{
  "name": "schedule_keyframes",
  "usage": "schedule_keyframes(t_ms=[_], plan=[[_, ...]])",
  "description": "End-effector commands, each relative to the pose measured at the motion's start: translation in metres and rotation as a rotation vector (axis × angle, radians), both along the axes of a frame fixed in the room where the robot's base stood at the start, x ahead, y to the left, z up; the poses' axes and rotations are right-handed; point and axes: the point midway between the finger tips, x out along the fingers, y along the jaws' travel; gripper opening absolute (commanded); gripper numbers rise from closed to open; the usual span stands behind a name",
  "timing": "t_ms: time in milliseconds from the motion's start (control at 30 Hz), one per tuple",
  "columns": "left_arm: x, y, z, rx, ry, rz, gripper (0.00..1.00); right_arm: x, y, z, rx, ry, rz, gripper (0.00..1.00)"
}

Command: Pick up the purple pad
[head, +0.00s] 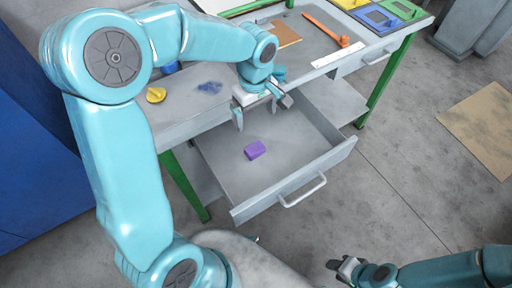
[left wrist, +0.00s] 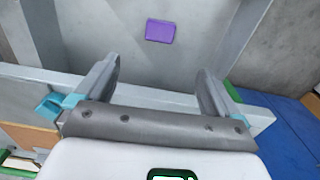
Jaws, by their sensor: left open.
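The purple pad (head: 255,150) lies flat on the floor of the open grey drawer (head: 300,180), and it also shows in the left wrist view (left wrist: 160,31). My left gripper (head: 262,112) is open and empty above the back part of the drawer, apart from the pad. In the left wrist view my left gripper's two fingers (left wrist: 158,85) are spread, with the pad beyond them and between their lines. My right gripper (head: 345,268) is at the bottom right of the head view, far from the drawer; its fingers are too small to read.
The grey workbench (head: 185,105) with green legs bears a yellow knob-like piece (head: 156,95), a blue patch (head: 210,88), an orange tool (head: 326,30) and coloured plates (head: 375,18). The drawer walls and front handle (head: 303,191) stand around the pad. A tan board (head: 482,128) lies on the floor.

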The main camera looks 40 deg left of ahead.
Motion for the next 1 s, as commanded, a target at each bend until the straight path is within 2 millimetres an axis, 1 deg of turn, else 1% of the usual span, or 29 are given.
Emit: schedule_keyframes(t_ms=[67, 167, 400, 500, 767, 900, 1000], plan=[[-0.002, -0.001, -0.007, 0.0, 0.001, -0.001, 0.96, 0.0, 0.0, -0.002, 0.0, 0.0, 0.0, 0.38], [-0.005, -0.002, -0.024, 0.001, 0.005, -0.001, 0.96, 0.0, 0.0, -0.002, 0.0, 0.0, 0.0, 0.38], [-0.008, -0.005, -0.08, -0.001, 0.006, -0.002, 0.96, 0.0, 0.0, -0.004, 0.0, 0.0, 0.0, 0.38], [-0.008, -0.005, -0.098, -0.001, 0.004, -0.002, 0.96, 0.0, 0.0, -0.005, 0.0, 0.0, 0.0, 0.38], [-0.005, -0.004, -0.12, 0.0, 0.002, -0.003, 0.96, 0.0, 0.0, -0.004, 0.0, 0.0, 0.0, 0.38], [-0.005, -0.003, -0.144, -0.001, 0.005, -0.002, 0.96, 0.0, 0.0, 0.0, 0.0, 0.0, 0.0, 0.38], [-0.003, -0.002, -0.158, -0.001, 0.001, -0.001, 0.96, 0.0, 0.0, -0.001, 0.0, 0.0, 0.0, 0.38]])
